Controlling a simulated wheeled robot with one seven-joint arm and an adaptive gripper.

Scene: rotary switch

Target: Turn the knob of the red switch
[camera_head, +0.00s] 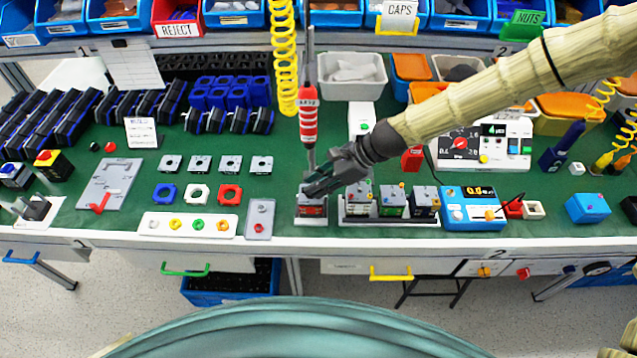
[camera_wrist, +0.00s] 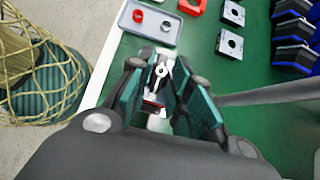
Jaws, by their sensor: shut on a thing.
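The red switch (camera_head: 312,209) stands on a small white base near the front edge of the green bench, below my gripper (camera_head: 322,186) in the head view. In the wrist view the switch's knob (camera_wrist: 160,72), with a light pointer, shows between the two green-padded fingers of my gripper (camera_wrist: 162,85). The gripper is shut on the knob from above. My gripper and the knob hide much of the switch body; a bit of red shows under the knob in the wrist view.
A rack of several switches (camera_head: 390,205) stands close on the right, with a blue meter (camera_head: 472,208) beyond. A grey tray (camera_head: 260,219) lies just left. A red screwdriver (camera_head: 308,115) hangs behind under a yellow coiled cord (camera_head: 284,60). The bench's front edge (camera_head: 330,243) is near.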

